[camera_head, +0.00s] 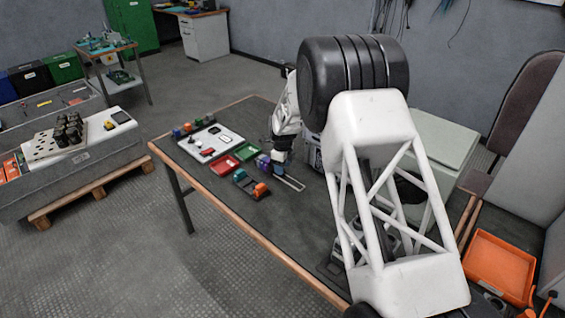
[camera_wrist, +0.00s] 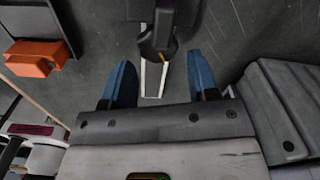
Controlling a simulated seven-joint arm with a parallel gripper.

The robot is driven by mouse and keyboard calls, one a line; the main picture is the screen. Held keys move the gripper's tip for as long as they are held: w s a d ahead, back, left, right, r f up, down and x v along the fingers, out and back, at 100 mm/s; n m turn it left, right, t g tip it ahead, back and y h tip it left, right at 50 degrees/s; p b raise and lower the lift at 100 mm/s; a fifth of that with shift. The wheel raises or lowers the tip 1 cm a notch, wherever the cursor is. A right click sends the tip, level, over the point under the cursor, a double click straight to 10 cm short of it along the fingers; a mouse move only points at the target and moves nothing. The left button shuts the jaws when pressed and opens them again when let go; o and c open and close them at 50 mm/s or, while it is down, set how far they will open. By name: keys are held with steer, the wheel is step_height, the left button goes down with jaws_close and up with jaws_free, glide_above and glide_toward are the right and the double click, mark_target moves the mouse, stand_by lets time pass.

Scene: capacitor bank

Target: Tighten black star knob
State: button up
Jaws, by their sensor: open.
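A dark rounded part (camera_wrist: 158,42), which may be the black star knob, shows in the wrist view on a dark arm over a pale slotted rail (camera_wrist: 151,80). A star shape cannot be made out. My gripper (camera_wrist: 160,62) is open, with its blue fingers apart to the left and right of this part; contact cannot be told. In the head view, my gripper (camera_head: 281,156) is low over the table by the pale rail (camera_head: 291,181). The knob cannot be picked out there, and my arm covers part of the table.
On the table (camera_head: 225,200) are a white panel (camera_head: 222,139), a red tray (camera_head: 223,166), a green tray (camera_head: 245,151) and orange blocks (camera_head: 261,188) in a dark holder. An orange bin (camera_head: 497,266) is at right. The table's front left area is clear.

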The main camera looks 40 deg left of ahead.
steer(key=shift+f, duration=0.75)
steer(key=c, duration=0.8)
